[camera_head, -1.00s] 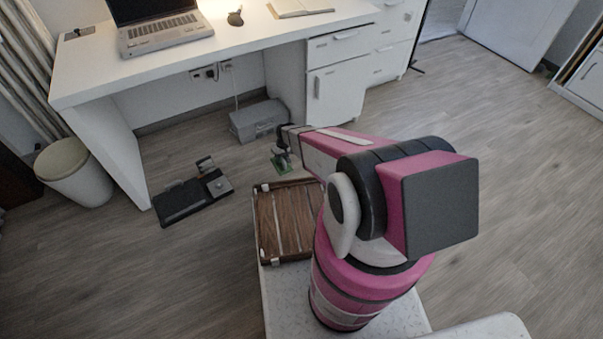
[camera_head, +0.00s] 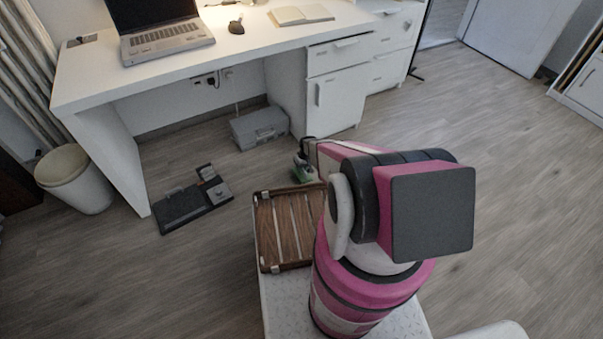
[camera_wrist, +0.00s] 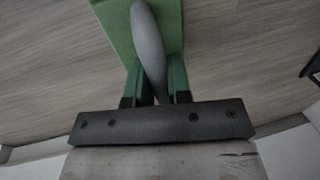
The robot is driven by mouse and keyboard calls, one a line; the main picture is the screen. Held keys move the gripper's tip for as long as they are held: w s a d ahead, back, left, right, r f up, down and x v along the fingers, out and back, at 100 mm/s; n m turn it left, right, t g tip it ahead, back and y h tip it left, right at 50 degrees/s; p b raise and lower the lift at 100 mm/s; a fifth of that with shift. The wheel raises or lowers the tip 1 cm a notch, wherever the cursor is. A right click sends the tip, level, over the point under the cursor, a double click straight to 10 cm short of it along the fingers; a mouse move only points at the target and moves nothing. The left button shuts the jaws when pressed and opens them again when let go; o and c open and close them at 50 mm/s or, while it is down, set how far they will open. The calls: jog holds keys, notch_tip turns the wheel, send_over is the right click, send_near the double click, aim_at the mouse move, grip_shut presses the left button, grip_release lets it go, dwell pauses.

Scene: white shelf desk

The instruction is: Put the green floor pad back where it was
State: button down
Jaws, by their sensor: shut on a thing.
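The green floor pad (camera_wrist: 118,28) is a flat green plate with a grey handle, seen in the wrist view. My gripper (camera_wrist: 154,88) is shut on it at the grey handle.
A black base with grey parts (camera_head: 180,208) lies on the floor at left. A grey toolbox (camera_head: 260,128) stands under the white desk (camera_head: 90,84). A bin (camera_head: 88,190) is at far left. The wooden slatted tray (camera_head: 263,235) is beside my arm. Floor at right is clear.

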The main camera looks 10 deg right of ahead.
jog(key=shift+f, duration=1.55)
jog(key=shift+f, duration=0.15)
jog(key=c, duration=1.1)
grip_release()
jog(key=shift+o, duration=0.2)
notch_tip(320, 180, up, 12)
jog(key=d, duration=0.2)
jog(key=s+r+m, duration=0.1)
jog(key=s+r, duration=0.6)
jog(key=r, duration=0.6)
jog(key=s+a+r+m+h, duration=0.1)
jog(key=s+r, duration=0.6)
jog(key=r, duration=0.6)
jog(key=s+a+r+m+h, duration=0.1)
jog(key=s+r, duration=0.6)
jog(key=r, duration=0.6)
jog(key=shift+s+m+t, duration=0.2)
jog(key=shift+m+t, duration=0.1)
